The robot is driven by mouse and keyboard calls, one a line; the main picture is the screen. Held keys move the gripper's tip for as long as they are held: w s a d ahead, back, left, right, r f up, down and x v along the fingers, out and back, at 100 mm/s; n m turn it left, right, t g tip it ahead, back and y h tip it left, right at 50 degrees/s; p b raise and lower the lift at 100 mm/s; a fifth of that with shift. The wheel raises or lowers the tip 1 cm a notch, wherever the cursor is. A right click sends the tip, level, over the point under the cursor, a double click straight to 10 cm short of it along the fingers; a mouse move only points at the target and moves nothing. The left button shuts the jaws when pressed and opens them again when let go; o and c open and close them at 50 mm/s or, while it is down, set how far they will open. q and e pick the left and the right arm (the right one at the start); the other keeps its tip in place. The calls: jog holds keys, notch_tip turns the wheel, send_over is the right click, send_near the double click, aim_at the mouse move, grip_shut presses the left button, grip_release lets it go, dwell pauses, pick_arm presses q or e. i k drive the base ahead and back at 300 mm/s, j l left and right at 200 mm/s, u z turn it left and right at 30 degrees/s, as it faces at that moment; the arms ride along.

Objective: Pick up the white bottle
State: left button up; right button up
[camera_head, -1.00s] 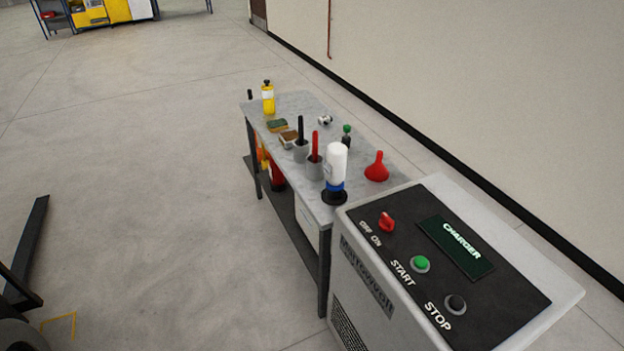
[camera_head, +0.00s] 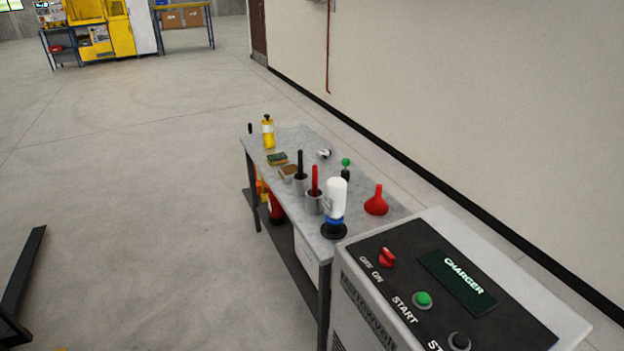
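The white bottle (camera_head: 337,197) stands upright on the near part of the grey worktable (camera_head: 369,177). Its lower end is blue and sits on a round black base (camera_head: 334,231). Neither of my grippers shows in the head view.
A charger cabinet (camera_head: 455,290) stands close at the near end of the table. Near the bottle are a red funnel (camera_head: 376,203) and grey cups with red (camera_head: 315,181) and black (camera_head: 300,163) handles. A yellow bottle (camera_head: 268,134) is at the far end. Floor to the left is mostly clear.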

aim_at(334, 200)
jog(key=j+u, duration=0.2)
jog(key=k+j+z, duration=0.1)
jog(key=z, duration=0.5)
jog(key=j+z, duration=1.15)
jog(key=k+j+z, duration=0.1)
jog(key=j+z, duration=0.3)
